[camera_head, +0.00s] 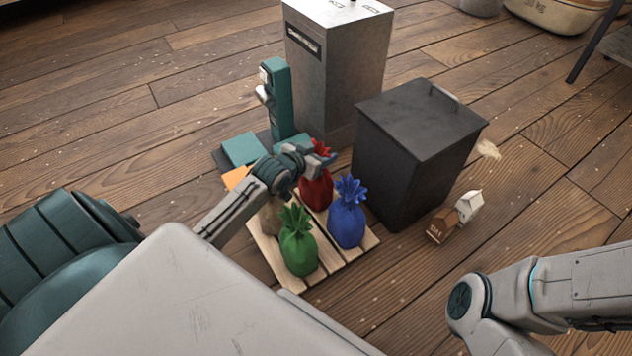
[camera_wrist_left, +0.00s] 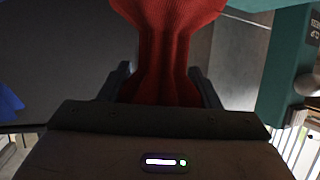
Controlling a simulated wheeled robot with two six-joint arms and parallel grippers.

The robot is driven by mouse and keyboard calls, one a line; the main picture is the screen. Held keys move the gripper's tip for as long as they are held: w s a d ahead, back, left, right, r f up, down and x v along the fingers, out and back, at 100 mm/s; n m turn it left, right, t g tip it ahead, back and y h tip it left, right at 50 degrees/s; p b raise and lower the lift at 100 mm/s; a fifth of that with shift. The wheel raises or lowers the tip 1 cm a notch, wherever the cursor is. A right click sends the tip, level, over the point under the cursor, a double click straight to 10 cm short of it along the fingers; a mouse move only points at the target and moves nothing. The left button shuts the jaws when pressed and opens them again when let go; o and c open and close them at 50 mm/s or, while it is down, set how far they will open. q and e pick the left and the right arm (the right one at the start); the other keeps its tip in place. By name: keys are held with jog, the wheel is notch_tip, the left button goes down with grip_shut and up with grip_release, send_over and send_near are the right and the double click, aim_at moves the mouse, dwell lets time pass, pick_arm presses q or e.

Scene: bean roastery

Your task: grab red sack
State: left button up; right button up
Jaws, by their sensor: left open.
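The red sack (camera_head: 316,190) stands on a wooden pallet (camera_head: 308,284) at its back, partly hidden by my left gripper (camera_head: 318,155). My left gripper is at the sack's gathered top. In the left wrist view the red sack (camera_wrist_left: 168,50) rises between the two dark fingers of my left gripper (camera_wrist_left: 167,85), which are open on either side of its neck. A blue sack (camera_head: 347,220) stands to the right and a green sack (camera_head: 298,250) stands in front. My right gripper is out of view.
A dark lidded bin (camera_head: 410,160) stands close behind and right of the pallet. A tall grey metal bin (camera_head: 335,75) and a teal device (camera_head: 279,100) stand behind. Open floor (camera_head: 390,310) lies right of the pallet.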

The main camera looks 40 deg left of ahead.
pick_arm(q)
grip_shut()
dwell(1.4)
jog(key=shift+r, duration=0.1)
